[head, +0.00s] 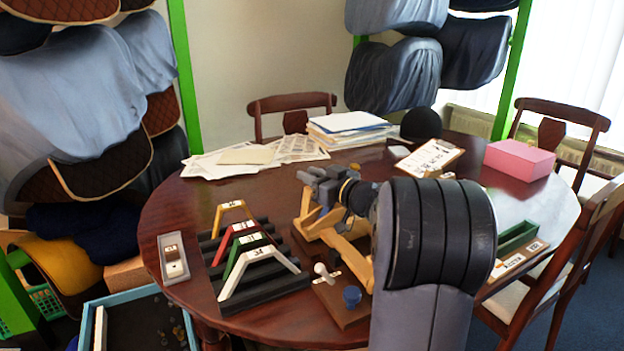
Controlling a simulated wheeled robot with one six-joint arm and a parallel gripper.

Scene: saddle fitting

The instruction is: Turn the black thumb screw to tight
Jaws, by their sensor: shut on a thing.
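A light wooden fixture (352,259) with angled arms stands on the table right of centre. My gripper (308,180) is at the top of its left upright, reaching in from the right. Its jaws are shut on a small part there, which fits the black thumb screw. The jaws cover the screw, so its shape and how far it is turned cannot be seen. My arm hides the right part of the fixture.
Left of the fixture, a dark rack (268,289) holds yellow, red, green and white angled gauges. A small board (341,306) with a white knob and a blue knob lies in front. A clipboard (430,157), papers (215,166) and a pink box (519,160) are farther back.

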